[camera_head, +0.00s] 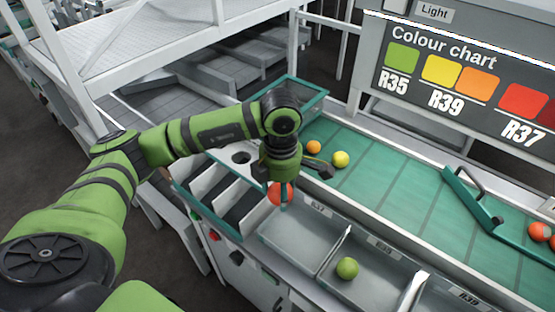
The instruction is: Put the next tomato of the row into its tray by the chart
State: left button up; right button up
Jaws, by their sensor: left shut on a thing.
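My left gripper (281,190) is shut on a red tomato (275,194), which is partly hidden by the fingers. It holds the tomato at the left end of the R37 tray (303,243); I cannot tell the exact height. The R37 tray looks empty. The R35 tray (352,255) beside it holds a green tomato (347,268). The R39 tray (440,298) is cut by the lower edge. On the green belt lie an orange tomato (313,147) and a yellow tomato (340,159). The colour chart (460,75) shows R35 green, R39 yellow and orange, R37 red. My right gripper is out of view.
A green bar with a handle (475,205) crosses the belt (400,180) at the right. Beyond it lie red-orange tomatoes (540,231). White-walled slots (215,190) stand left of the trays. A white railing post (293,45) rises behind the belt.

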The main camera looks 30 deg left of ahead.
pick_arm(q)
jog(key=shift+s+d+m, duration=0.25)
jog(key=shift+d+m, duration=0.05)
jog(key=shift+d, duration=0.55)
jog(key=shift+f, duration=0.15)
jog(key=shift+a+f, duration=0.1)
jog(key=shift+f, duration=0.45)
notch_tip(320, 180, down, 6)
jog(key=b, duration=0.5)
jog(key=shift+f+b, duration=0.65)
jog(key=shift+b, duration=0.1)
jog(key=shift+f+b, duration=0.65)
jog(key=shift+b, duration=0.15)
jog(key=o, duration=0.9)
jog(key=c, duration=0.3)
